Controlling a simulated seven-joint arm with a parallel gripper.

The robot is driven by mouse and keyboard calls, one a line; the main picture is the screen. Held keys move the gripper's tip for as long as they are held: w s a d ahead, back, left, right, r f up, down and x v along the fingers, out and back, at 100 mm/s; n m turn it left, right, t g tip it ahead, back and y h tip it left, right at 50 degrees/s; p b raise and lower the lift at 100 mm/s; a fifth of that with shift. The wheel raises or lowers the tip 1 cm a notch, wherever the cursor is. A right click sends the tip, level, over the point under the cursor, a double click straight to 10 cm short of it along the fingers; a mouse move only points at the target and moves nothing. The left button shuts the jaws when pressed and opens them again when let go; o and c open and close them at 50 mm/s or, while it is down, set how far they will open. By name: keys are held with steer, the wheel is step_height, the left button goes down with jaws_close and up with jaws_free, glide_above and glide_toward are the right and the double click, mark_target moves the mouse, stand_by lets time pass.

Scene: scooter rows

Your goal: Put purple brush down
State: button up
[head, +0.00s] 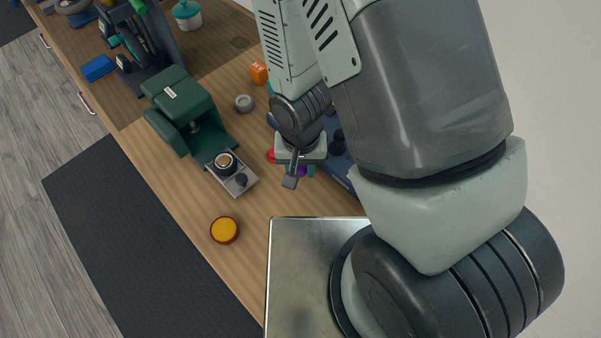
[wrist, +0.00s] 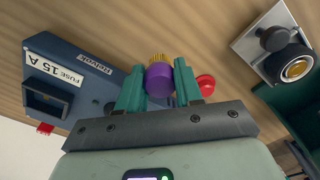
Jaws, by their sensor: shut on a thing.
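The purple brush (wrist: 159,77) is between the two teal fingers of my gripper (wrist: 159,88) in the wrist view. Its rounded purple body faces the camera and its yellow bristles point away toward the wooden bench. My gripper is shut on it. In the head view my gripper (head: 296,174) is above the bench, and only a small bit of purple (head: 302,171) shows beside it. The gap between the brush and the bench surface cannot be told.
A dark blue unit (wrist: 90,75) labelled "FUSE 15 A" lies beside my gripper. A red round thing (wrist: 205,85) is close to the right finger. A grey block with a knob (head: 232,174), a green machine (head: 185,115) and a yellow-orange round tub (head: 225,230) stand on the bench. Bare wood surrounds the tub.

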steer(key=shift+f, duration=1.85)
steer(key=shift+f, duration=0.15)
steer(key=o, duration=0.9)
steer(key=shift+o, duration=0.2)
